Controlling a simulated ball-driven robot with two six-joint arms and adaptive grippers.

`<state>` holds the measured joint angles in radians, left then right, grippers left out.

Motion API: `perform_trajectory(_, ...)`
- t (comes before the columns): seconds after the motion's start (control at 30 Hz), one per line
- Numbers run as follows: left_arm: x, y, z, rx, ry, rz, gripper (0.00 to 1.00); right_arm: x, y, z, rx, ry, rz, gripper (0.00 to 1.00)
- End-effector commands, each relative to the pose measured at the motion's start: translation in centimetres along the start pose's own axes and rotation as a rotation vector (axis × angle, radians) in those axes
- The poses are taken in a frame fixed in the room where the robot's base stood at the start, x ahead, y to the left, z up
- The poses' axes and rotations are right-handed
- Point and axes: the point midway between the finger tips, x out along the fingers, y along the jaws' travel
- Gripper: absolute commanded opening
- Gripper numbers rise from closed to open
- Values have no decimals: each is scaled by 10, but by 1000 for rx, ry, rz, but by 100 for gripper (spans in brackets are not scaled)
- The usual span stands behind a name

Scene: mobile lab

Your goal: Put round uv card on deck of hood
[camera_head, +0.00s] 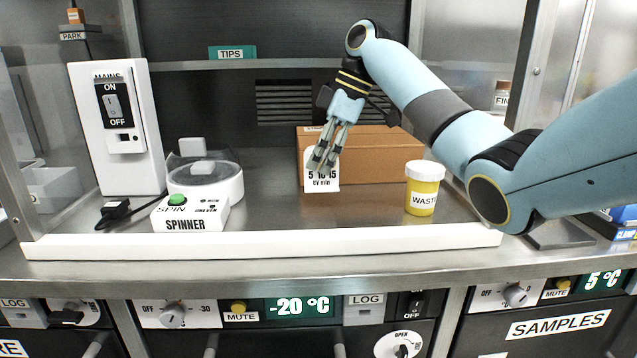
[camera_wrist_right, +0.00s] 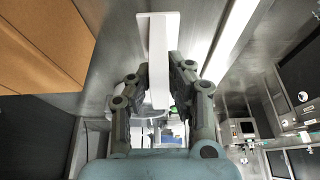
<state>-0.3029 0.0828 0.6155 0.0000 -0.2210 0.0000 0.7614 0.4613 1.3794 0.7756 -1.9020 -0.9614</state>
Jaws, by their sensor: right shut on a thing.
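The UV card (camera_head: 322,183) is a white upright plate marked "5 10 15 UV min", in front of the cardboard box. My right gripper (camera_head: 320,162) reaches down from above and is shut on it, covering its upper part. In the right wrist view the card (camera_wrist_right: 158,70) is edge-on between the fingers, with a wider white end beyond the fingertips. I see no round outline. The card's lower edge is close to the steel deck of the hood (camera_head: 270,208); I cannot tell if it touches. My left gripper is not in view.
The cardboard box (camera_head: 375,155) stands behind the card. A yellow waste jar (camera_head: 422,190) stands to the right, the spinner (camera_head: 205,182) to the left. A white sill (camera_head: 260,243) runs along the front. Deck between spinner and jar is clear.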

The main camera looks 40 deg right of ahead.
Motion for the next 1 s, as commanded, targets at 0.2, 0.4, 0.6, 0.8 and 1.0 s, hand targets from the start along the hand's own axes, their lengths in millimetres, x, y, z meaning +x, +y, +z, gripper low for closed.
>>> perform_trajectory(0.2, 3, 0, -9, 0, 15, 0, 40, 15, -5, -1, 1, -1, -1, 0)
perform_trajectory(0.4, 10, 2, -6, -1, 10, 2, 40, 43, -5, 11, 1, -2, -1, 0)
perform_trajectory(0.6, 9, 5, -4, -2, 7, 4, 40, 44, -4, 12, 0, -1, 1, 0)
perform_trajectory(0.8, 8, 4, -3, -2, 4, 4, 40, 45, -4, 12, 0, -1, 0, 23)
perform_trajectory(1.0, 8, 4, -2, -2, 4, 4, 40, 45, -4, 12, 0, -1, 0, 39)
